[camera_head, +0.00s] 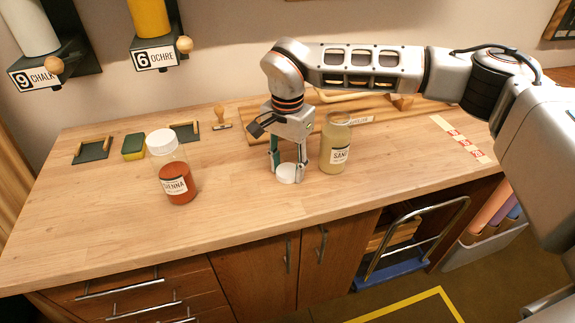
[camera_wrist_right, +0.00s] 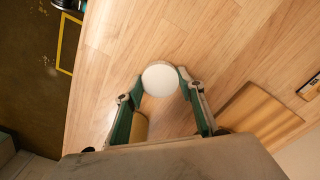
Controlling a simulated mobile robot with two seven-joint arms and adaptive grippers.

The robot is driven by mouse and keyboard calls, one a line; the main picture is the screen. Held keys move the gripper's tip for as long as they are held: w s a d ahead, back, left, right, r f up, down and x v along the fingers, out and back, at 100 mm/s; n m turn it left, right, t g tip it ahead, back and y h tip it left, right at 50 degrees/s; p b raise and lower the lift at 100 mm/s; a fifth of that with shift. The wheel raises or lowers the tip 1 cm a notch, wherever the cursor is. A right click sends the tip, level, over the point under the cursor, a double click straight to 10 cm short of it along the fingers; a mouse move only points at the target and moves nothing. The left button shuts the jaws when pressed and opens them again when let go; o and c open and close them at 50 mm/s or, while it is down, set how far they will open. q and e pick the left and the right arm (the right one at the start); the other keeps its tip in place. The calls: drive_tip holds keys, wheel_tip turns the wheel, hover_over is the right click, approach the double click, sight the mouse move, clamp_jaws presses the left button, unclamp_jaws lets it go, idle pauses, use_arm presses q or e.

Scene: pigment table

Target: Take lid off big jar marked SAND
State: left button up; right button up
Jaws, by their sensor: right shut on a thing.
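The big SAND jar (camera_head: 335,150) stands upright on the wooden table, with pale sand-coloured contents and no lid on its mouth. My right gripper (camera_head: 287,170) is just left of the jar and points down. It is shut on the white round lid (camera_head: 287,173), low over the table; I cannot tell whether the lid touches the wood. The lid also shows between the fingertips in the right wrist view (camera_wrist_right: 160,78). Part of the jar shows beside the left finger there (camera_wrist_right: 139,128). My left gripper is not in view.
A SIENNA jar (camera_head: 176,182) with a white lid stands to the left. A green-yellow sponge (camera_head: 133,147), dark trays (camera_head: 92,150) and a wooden stamp (camera_head: 221,119) lie behind it. The front middle of the table is clear.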

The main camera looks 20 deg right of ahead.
sight(288, 171)
drive_tip(key=o, duration=1.2)
wheel_tip(288, 171, up, 12)
